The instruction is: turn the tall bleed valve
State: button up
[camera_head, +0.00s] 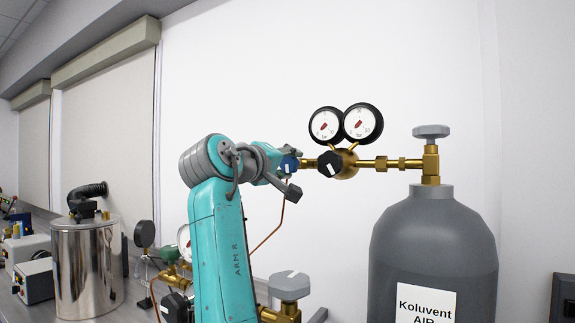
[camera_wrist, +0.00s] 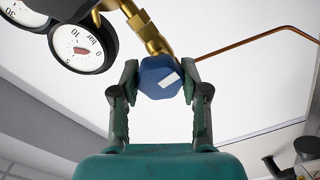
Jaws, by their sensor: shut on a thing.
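The tall grey cylinder (camera_head: 430,245) carries a brass regulator (camera_head: 346,162) at its top. A blue bleed valve knob (camera_head: 290,162) sits at the left end of the regulator's brass line, partly hidden by my gripper (camera_head: 280,170). In the wrist view the blue knob (camera_wrist: 159,78) has a white mark on its face. My gripper (camera_wrist: 160,82) has one finger on each side of this knob and is shut on it. The knob is still joined to the brass fitting (camera_wrist: 150,35).
Two round gauges (camera_head: 343,124) and a black knob (camera_head: 330,164) are close to the right of my gripper. A thin copper pipe (camera_head: 270,234) runs down from near the blue knob. A shorter valve with a grey handwheel (camera_head: 289,286) stands below. A steel vessel (camera_head: 88,265) is at left.

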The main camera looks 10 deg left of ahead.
jog(key=m, duration=0.5)
jog(key=shift+m, duration=0.3)
jog(key=m, duration=0.4)
jog(key=shift+m, duration=0.3)
jog(key=m, duration=0.4)
jog(key=shift+d+f, duration=0.1)
jog(key=m, duration=0.5)
jog(key=o, duration=1.2)
jog(key=shift+c, duration=0.2)
jog(key=shift+s, duration=0.1)
